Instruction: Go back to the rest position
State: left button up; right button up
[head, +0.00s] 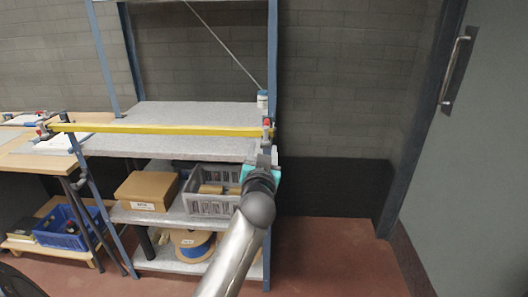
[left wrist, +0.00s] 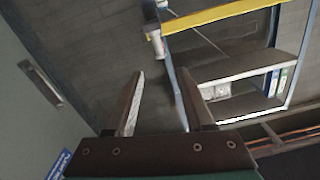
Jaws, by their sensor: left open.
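My left gripper (head: 265,158) is held out in front of the right end of the shelving rack (head: 190,117), near its right blue post. In the left wrist view its two fingers (left wrist: 160,75) stand apart with nothing between them. The gripper's tip is small in the head view and overlaps the rack's edge there, so I cannot tell the exact gap. My right gripper is in neither view.
A yellow bar (head: 160,129) spans the rack's front. A grey crate (head: 205,205), a cardboard box (head: 147,190) and a cable spool (head: 193,246) fill lower shelves. A workbench (head: 40,160) stands left, a grey door (head: 475,150) right. The floor (head: 335,260) between is clear.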

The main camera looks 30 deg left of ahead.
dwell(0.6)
pick_arm(q)
jog(key=shift+f, duration=0.1)
jog(key=s+d+f+m+g+h, duration=0.1)
jog(key=d+f+m+g+h, duration=0.15)
jog(key=f, duration=0.85)
jog(key=s+d+f+m+g+h, duration=0.1)
jog(key=d+f+h, duration=0.15)
jog(key=f, duration=0.85)
jog(key=s+d+f+g+h, duration=0.1)
jog(key=s+d+f, duration=0.15)
jog(key=f, duration=0.25)
jog(key=s+d+f+m+g, duration=0.1)
jog(key=s+f, duration=0.3)
jog(key=f, duration=0.2)
jog(key=s+d+f+g+h, duration=0.1)
jog(key=s+d+f, duration=0.15)
jog(key=f, duration=0.25)
jog(key=s+d+f+m+g+h, duration=0.1)
jog(key=s+d+f+g, duration=0.25)
jog(key=s+f, duration=1.05)
jog(key=s+d+f+g, duration=0.1)
jog(key=s+f+g, duration=0.1)
jog(key=s, duration=1)
jog(key=s+f+g+h, duration=0.1)
jog(key=s+f+g, duration=0.1)
jog(key=s, duration=1.1)
jog(key=shift+d+f+m+g, duration=0.3)
jog(key=shift+d+f+m, duration=0.1)
jog(key=shift+f, duration=0.25)
